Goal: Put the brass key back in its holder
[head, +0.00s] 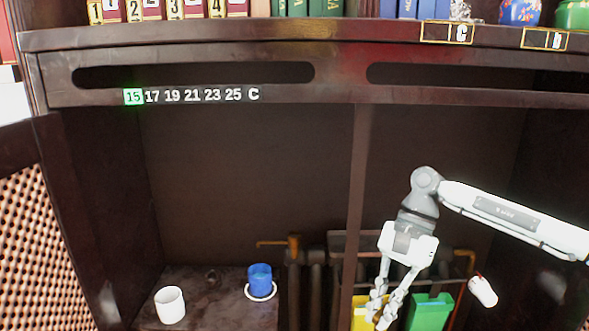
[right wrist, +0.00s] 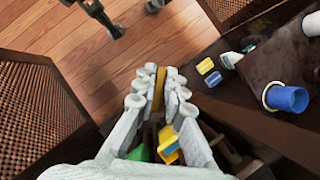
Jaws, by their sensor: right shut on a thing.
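My right gripper (head: 385,308) comes in from the right, pointing down in front of the lower cabinet opening. In the right wrist view its fingers (right wrist: 155,95) are shut on a narrow brass-yellow piece, which looks like the brass key (right wrist: 160,85). In the head view the fingers hide this piece, and its full shape cannot be told. I cannot make out the key's holder in either view. My left gripper does not show clearly in either view.
A yellow bin (head: 359,314) and a green bin (head: 428,312) stand behind and beside the right gripper. A white cup (head: 170,305) and a blue cup (head: 260,279) stand on the lower left shelf. A cabinet divider (head: 358,200) rises left of the gripper.

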